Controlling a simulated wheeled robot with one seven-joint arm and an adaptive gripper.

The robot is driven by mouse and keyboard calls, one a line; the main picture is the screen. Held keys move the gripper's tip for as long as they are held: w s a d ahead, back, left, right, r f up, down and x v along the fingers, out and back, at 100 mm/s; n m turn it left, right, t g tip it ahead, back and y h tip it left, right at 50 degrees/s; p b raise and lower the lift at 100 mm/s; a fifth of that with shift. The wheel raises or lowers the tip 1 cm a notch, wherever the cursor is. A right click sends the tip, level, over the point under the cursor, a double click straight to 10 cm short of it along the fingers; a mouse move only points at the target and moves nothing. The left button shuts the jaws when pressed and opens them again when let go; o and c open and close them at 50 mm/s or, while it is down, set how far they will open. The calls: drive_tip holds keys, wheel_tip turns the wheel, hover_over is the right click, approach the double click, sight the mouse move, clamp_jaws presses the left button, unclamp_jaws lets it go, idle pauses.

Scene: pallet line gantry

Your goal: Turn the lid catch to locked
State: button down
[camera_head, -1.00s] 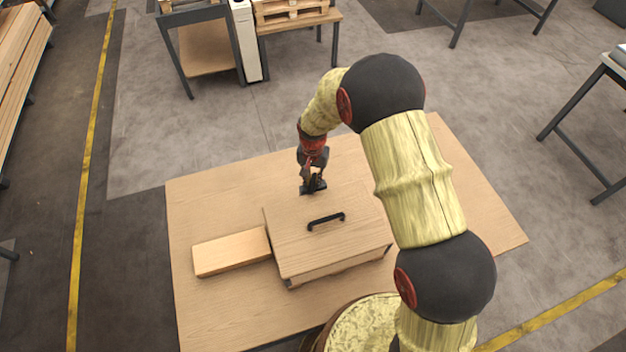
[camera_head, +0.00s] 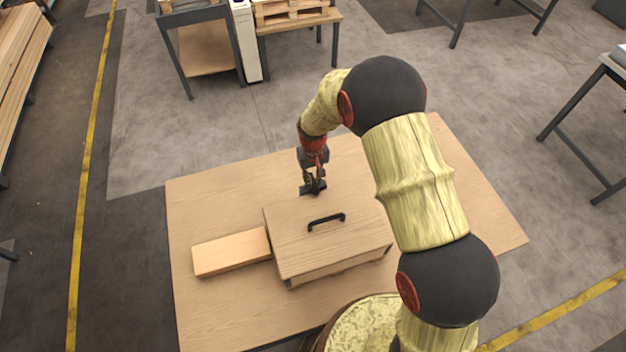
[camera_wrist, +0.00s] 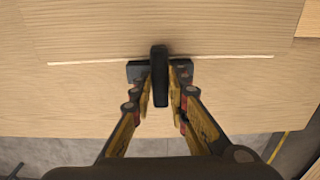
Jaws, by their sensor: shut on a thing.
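A wooden box with a lid (camera_head: 300,235) stands on the table, with a black bar handle (camera_head: 326,221) on top of the lid. A dark catch (camera_wrist: 159,75) sits at the box's far edge; in the wrist view its long dark lever points up and down the picture, across a dark base plate (camera_wrist: 136,71). My gripper (camera_head: 314,186) is at this catch, and in the wrist view (camera_wrist: 160,98) its two fingers are shut on the lever from both sides. The fingers partly hide the base plate.
A plain wooden block (camera_head: 231,252) lies on the table left of the box. The wooden tabletop (camera_head: 205,205) is otherwise clear around the box. Other benches, one with a pallet (camera_head: 290,10), stand on the floor behind.

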sight(313, 181)
drive_tip(key=shift+w, duration=0.1)
idle(0.3)
drive_tip(key=c, duration=1.8)
unclamp_jaws()
drive_tip(key=shift+o, duration=0.4)
wheel_tip(313, 181, up, 12)
